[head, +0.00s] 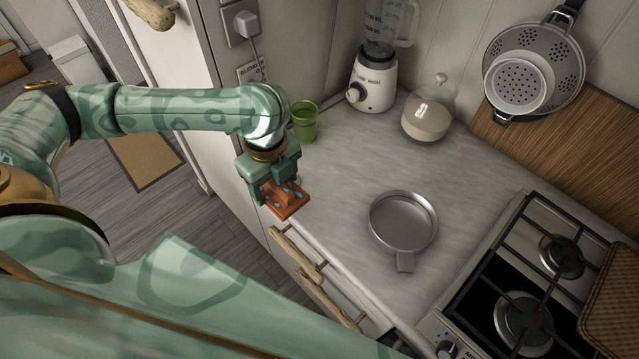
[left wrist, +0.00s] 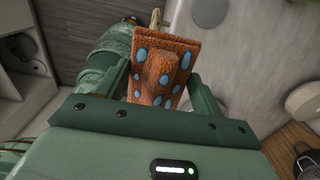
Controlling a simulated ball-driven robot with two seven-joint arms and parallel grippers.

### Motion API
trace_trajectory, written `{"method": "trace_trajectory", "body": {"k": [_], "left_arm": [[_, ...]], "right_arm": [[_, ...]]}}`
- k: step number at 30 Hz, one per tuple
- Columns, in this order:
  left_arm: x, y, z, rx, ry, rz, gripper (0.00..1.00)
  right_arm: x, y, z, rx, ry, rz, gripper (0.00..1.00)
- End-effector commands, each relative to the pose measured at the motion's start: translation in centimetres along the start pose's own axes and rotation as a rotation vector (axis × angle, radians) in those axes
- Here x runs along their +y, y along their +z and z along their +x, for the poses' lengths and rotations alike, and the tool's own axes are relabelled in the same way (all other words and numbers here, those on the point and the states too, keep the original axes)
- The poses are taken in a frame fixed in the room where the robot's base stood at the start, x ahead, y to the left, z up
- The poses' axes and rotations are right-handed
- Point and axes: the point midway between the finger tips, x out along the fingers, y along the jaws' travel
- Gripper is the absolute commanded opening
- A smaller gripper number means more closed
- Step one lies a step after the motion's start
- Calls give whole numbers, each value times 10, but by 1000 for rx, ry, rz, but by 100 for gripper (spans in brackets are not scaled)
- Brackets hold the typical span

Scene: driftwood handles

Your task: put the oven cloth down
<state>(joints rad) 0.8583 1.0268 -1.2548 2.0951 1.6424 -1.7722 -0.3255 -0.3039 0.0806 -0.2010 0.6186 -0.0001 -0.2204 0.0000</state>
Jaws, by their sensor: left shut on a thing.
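The oven cloth (head: 287,203) is orange-brown with blue spots. My left gripper (head: 279,186) is shut on it at the left front edge of the grey worktop (head: 345,190). In the left wrist view the cloth (left wrist: 163,68) is pinched up between the two fingers of the left gripper (left wrist: 160,82), with a flat part spreading beyond them. I cannot tell whether the cloth touches the worktop. My right gripper is not in view.
A green cup (head: 305,122) stands close behind the left gripper. A metal pan (head: 403,222) sits mid-worktop, left of the gas hob (head: 525,290). A blender (head: 373,80) and glass jar (head: 430,108) stand at the back. Worktop between cloth and pan is clear.

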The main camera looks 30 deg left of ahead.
Motion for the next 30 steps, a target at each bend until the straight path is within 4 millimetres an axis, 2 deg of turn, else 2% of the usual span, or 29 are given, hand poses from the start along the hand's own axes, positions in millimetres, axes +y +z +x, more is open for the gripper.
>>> {"method": "trace_trajectory", "body": {"k": [8,12,15,22,27,30], "left_arm": [[-80,3,41,4,0,-2,49],[-103,5,73,2,3,-2,49],[-114,6,84,3,2,-2,49],[-127,7,98,2,1,-1,49],[-125,7,126,2,3,0,49],[-125,7,126,0,0,1,49]], "right_arm": [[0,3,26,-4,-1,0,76],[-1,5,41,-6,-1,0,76],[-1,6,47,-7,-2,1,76],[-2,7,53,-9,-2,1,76],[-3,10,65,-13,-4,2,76],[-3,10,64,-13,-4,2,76]]}}
